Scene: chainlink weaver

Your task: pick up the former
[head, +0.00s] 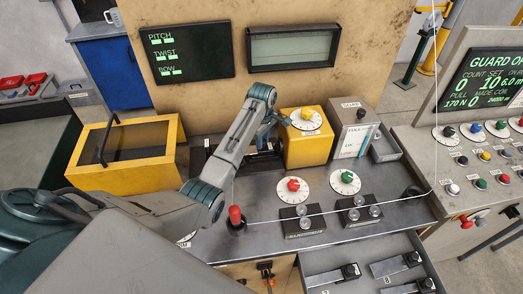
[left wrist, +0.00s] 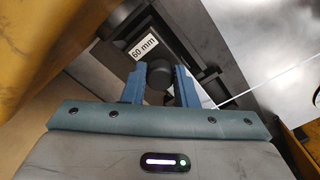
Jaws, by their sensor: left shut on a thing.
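My left gripper (left wrist: 160,88) is shut on a dark round knob (left wrist: 160,72), which appears to be the former's grip. A white "60 mm" label (left wrist: 143,46) shows on a dark holder just beyond the fingers in the left wrist view. My right gripper is not in view.
The yellow dial box (head: 306,148) stands close to the right of the gripper, beside a grey soap box (head: 352,128). A wire (head: 330,211) runs across the bench by a red-topped post (head: 235,216). A yellow bin (head: 125,165) stands left, and a drawer (head: 365,262) is open in front.

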